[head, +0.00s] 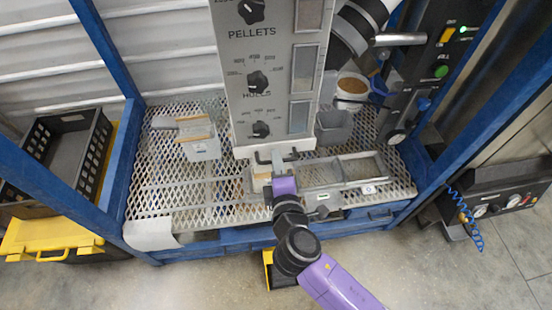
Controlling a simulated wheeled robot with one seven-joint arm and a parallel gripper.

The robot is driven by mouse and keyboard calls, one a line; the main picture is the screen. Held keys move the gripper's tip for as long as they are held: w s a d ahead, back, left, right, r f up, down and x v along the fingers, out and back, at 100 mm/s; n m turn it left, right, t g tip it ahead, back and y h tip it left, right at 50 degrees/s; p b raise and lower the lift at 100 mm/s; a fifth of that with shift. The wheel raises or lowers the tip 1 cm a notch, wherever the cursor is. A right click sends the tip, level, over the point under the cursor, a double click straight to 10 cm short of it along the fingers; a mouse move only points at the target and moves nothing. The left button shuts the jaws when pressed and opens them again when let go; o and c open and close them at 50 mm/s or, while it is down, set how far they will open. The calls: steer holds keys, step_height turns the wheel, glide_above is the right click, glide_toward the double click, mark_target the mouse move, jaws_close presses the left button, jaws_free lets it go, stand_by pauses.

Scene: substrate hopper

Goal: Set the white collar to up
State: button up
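I cannot surely pick out a white collar in the head view. The nearest candidates are around the tall light-grey panel (231,70), which carries black knobs marked PELLETS (251,11) and HULLS (257,82), plus a lower knob (261,129). My gripper (278,158) is at the panel's lower edge, just below that lower knob, above the front of the mesh table. My purple and black wrist hides part of what is behind it.
A metal tray with compartments (321,173) lies right of my gripper on the mesh table (165,185). A black control panel (436,70) and blue posts (104,45) flank the table.

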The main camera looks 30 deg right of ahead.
steer(key=shift+w+d, duration=0.1)
steer(key=shift+w, duration=0.2)
jaws_close()
steer(key=shift+f, duration=0.1)
stand_by(1.2)
